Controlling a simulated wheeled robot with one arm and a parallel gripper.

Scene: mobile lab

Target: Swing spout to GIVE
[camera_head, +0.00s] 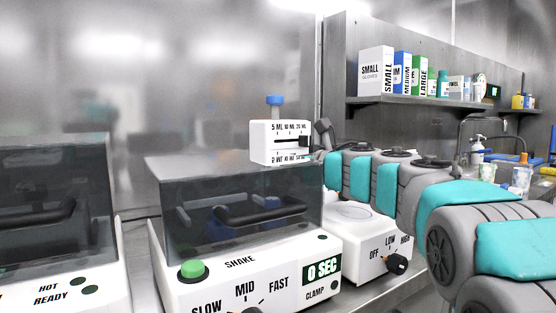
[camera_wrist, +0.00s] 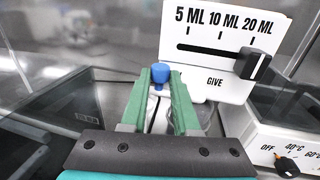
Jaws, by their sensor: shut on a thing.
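The dispenser (camera_head: 280,152) is a white box marked 5 ML, 10 ML and 20 ML, with a blue top on a short grey stem in the head view. It also fills the upper right of the wrist view (camera_wrist: 225,22). Its black slider (camera_wrist: 253,65) sits at the 20 ML end. The word GIVE (camera_wrist: 215,83) is printed below the slot. My gripper (camera_wrist: 162,82) has its green fingers shut on a blue-tipped piece, seemingly the spout (camera_wrist: 161,72), left of GIVE.
A shaker (camera_head: 245,264) with a dark clear lid stands in front, its display at 0 SEC. A heater (camera_head: 363,238) with an OFF/LOW/HIGH knob is beside it. Another lidded machine (camera_head: 50,200) stands at left. A shelf (camera_head: 430,101) holds glove boxes.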

